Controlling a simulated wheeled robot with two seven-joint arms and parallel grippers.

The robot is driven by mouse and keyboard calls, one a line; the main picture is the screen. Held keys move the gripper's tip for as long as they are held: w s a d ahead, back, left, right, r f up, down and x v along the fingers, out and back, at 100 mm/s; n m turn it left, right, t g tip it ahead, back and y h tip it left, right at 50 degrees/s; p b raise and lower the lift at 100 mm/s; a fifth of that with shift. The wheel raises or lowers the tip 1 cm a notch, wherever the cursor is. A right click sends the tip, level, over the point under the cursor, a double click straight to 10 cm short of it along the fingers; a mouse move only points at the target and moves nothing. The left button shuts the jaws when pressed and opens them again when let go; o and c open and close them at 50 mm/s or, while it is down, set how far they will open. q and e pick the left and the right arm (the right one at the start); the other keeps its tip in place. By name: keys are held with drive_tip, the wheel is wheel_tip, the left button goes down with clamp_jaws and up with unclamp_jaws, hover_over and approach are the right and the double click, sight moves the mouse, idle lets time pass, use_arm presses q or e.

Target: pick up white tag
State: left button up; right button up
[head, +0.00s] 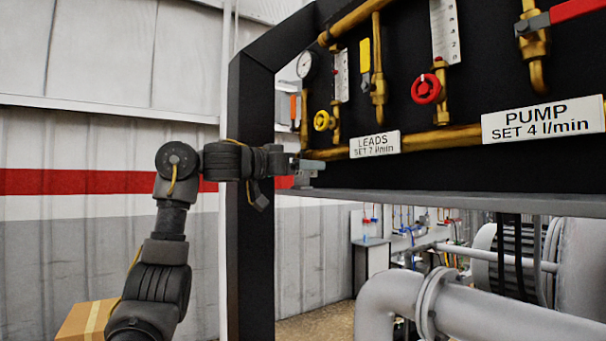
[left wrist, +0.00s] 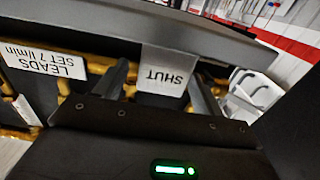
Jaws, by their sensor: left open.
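The white tag (left wrist: 166,72), a small card lettered SHUT, shows upside down in the left wrist view, by the panel's lower edge. My left gripper (head: 313,169) is at the panel's lower left corner in the head view, its arm coming in from the left. In the left wrist view its two open fingers (left wrist: 159,84) stand on either side of the tag, with gaps visible beside it. The fingers are not closed on it. I cannot make out the tag in the head view. My right gripper is not in view.
The black panel frame (head: 251,130) and its bottom ledge (head: 450,199) are close to the gripper. A LEADS sign (head: 375,145) and a PUMP sign (head: 543,120) sit along the brass pipe. A red handwheel (head: 426,89) and yellow handwheel (head: 322,120) are above. Grey pipes (head: 480,308) run below.

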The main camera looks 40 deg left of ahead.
use_arm(q)
drive_tip(key=shift+s+a+r, duration=0.1)
drive_tip(key=shift+s+a, duration=0.05)
drive_tip(key=shift+s, duration=0.15)
drive_tip(key=shift+c, duration=0.4)
drive_tip(key=shift+w, duration=0.15)
drive_tip(key=c, duration=1)
drive_tip(key=shift+r, duration=0.6)
drive_tip(key=s+d+r+b, duration=0.1)
drive_tip(key=s+d+r, duration=0.1)
drive_tip(key=s+r, duration=0.2)
drive_tip(key=s+d+r+b, duration=0.1)
drive_tip(key=s+r+b, duration=0.1)
drive_tip(key=s+r, duration=0.2)
drive_tip(key=s+d+r+b, duration=0.1)
drive_tip(key=s+d+r, duration=0.1)
drive_tip(key=s, duration=0.3)
drive_tip(key=shift+d+r+b, duration=0.3)
drive_tip(key=shift+r, duration=0.6)
